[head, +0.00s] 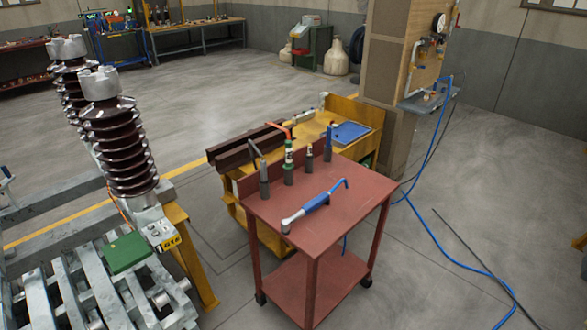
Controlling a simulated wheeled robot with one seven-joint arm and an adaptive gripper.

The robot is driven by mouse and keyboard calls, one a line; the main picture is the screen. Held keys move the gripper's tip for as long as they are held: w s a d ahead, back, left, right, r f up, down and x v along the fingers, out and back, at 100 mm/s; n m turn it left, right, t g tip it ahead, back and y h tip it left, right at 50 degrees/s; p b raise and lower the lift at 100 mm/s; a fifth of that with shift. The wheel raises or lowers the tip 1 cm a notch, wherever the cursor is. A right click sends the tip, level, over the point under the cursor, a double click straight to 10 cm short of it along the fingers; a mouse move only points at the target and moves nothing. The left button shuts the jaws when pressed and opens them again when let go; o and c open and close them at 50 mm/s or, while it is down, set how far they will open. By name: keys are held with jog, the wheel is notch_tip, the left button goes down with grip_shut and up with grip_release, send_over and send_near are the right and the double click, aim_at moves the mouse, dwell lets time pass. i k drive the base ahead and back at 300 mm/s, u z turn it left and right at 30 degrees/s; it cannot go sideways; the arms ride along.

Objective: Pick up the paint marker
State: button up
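Several slim upright items stand along the back edge of a red cart's top (265,207). My gripper is not in view.
A blue and silver tool (318,202) lies across the cart top. A yellow bench (362,113) with a blue tray (350,132) stands behind the cart. Brown ribbed insulators (118,150) on a metal frame stand at left. A blue hose (440,245) lies on the floor at right.

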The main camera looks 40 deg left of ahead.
aim_at(309, 155)
jog(key=k, duration=0.15)
jog(key=u, duration=1.35)
jog(key=i, duration=0.5)
jog(key=u, duration=0.1)
